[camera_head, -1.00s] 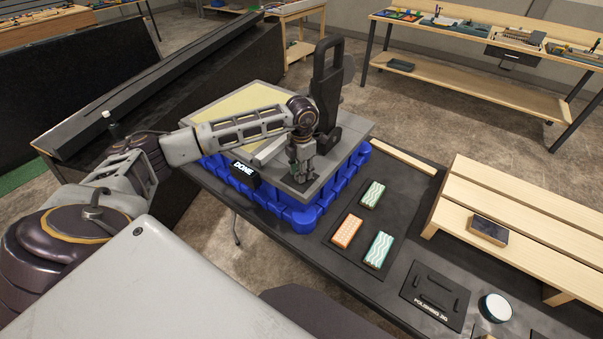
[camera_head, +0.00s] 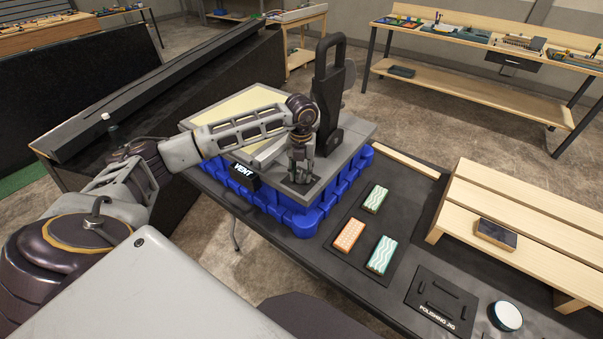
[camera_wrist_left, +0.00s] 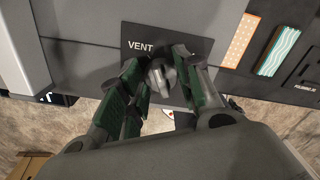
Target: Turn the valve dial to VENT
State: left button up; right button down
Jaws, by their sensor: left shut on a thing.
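The valve dial (camera_wrist_left: 162,76) is a small grey knob on a dark plate (camera_wrist_left: 190,42) at the console's front corner. In the left wrist view the word VENT is printed on the plate, just beside the knob. My left gripper (camera_wrist_left: 160,80) is shut on the dial, its green-lined fingers on either side. In the head view my left gripper (camera_head: 300,178) points down at the console (camera_head: 330,160) and hides most of the dial. A small black display (camera_head: 245,174) on the console's front side reads VENT. My right gripper is not in view.
The console rests on a blue crate (camera_head: 303,222) on the dark table (camera_head: 300,262). A tall black handle (camera_head: 330,90) stands right behind my gripper.

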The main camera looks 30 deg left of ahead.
aim_at(300, 173)
pick_arm(q)
jog(key=shift+n, duration=1.9)
jog(key=o, duration=1)
jog(key=shift+r, duration=0.15)
jog(key=shift+r, duration=5.85)
jog(key=shift+s, duration=0.1)
